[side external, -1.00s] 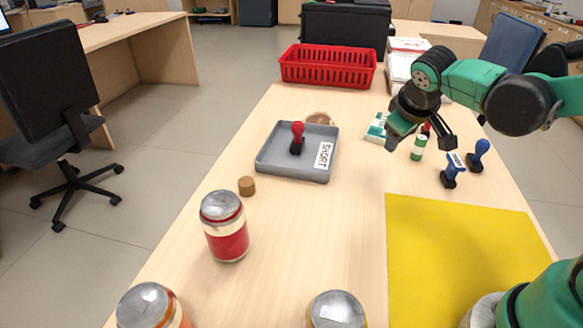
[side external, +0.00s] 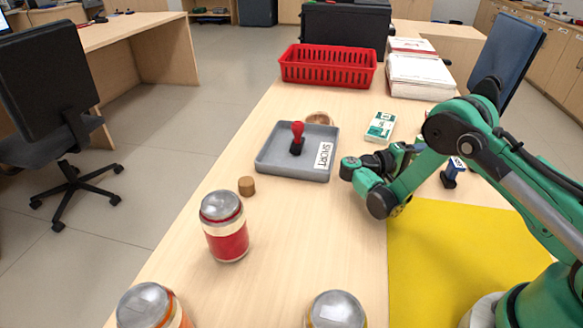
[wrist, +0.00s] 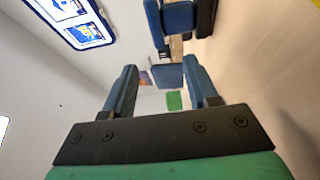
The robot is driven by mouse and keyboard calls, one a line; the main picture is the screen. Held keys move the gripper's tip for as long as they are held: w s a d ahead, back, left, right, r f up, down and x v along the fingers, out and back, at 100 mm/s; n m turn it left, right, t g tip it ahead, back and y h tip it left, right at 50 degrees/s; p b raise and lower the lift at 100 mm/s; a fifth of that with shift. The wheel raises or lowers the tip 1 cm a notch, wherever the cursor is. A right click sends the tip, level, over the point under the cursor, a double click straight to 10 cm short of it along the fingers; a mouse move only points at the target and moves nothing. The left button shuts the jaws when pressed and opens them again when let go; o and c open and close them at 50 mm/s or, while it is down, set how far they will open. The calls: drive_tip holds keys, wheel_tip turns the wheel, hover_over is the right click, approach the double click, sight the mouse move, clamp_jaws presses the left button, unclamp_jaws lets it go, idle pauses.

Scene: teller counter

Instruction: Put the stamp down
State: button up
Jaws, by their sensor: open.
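A red-handled stamp (side external: 297,138) stands upright in the grey tray (side external: 270,166), which has a white label on its right side. A blue stamp (side external: 449,173) stands on the counter at the right, partly behind my arm. My gripper shows in the wrist view (wrist: 160,70) with its two fingers apart and nothing between them. It points across the room rather than down at the counter. In the side view my folded arm hides part of the counter between the tray and the blue stamp, and I cannot make out the fingers clearly.
A yellow mat (side external: 440,260) lies in front. A red-labelled can (side external: 226,232) and a small brown cylinder (side external: 246,186) stand left of it. A green-and-white box (side external: 381,127), red basket (side external: 328,68) and paper stacks (side external: 420,72) lie further back.

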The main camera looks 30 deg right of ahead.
sight(451, 172)
drive_tip(key=x, duration=0.5)
drive_tip(key=shift+s+d, duration=0.2)
drive_tip(key=shift+d, duration=0.1)
clamp_jaws()
